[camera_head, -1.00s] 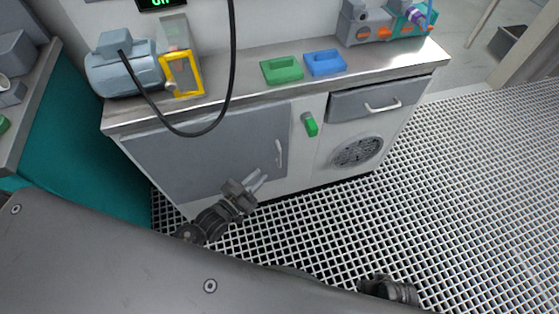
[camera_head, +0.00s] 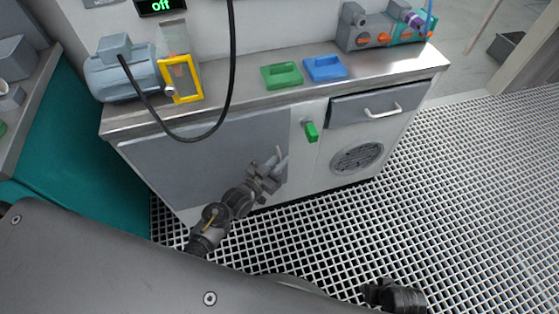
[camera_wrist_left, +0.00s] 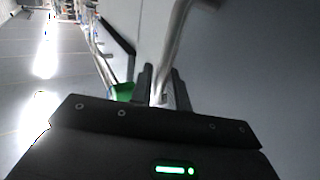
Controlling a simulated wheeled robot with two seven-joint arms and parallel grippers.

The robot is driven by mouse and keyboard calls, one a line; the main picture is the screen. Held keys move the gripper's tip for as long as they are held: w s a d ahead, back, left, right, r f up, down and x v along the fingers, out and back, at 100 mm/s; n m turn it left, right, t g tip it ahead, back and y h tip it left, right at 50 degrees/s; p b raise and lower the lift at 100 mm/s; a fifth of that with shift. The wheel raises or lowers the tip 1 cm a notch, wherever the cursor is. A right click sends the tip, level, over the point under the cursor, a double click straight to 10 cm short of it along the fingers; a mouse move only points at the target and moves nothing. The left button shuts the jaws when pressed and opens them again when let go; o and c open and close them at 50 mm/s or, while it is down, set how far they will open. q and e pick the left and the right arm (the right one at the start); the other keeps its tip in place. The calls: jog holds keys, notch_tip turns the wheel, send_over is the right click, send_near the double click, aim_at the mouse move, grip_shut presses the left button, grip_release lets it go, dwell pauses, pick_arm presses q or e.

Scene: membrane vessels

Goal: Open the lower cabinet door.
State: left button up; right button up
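The lower cabinet door (camera_head: 215,160) is a grey panel on the left of the white cabinet and looks closed. Its pale upright handle (camera_head: 279,152) is at the door's right side, partly covered by my left gripper (camera_head: 278,162). In the left wrist view the handle (camera_wrist_left: 174,45) runs down between the two dark fingertips of the left gripper (camera_wrist_left: 162,88). The fingers stand on either side of it and look open, with a narrow gap. A dark part of my right arm shows at the bottom of the head view; its fingers are not visible.
A drawer (camera_head: 378,104) and a round vent (camera_head: 357,158) are right of the door. A green latch-like piece (camera_head: 312,132) sits between. A black cable (camera_head: 229,75) hangs over the counter (camera_head: 250,98). Grated floor (camera_head: 470,200) is free at right.

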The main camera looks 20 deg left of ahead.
pick_arm(q)
jog(key=shift+w, duration=0.1)
grip_shut()
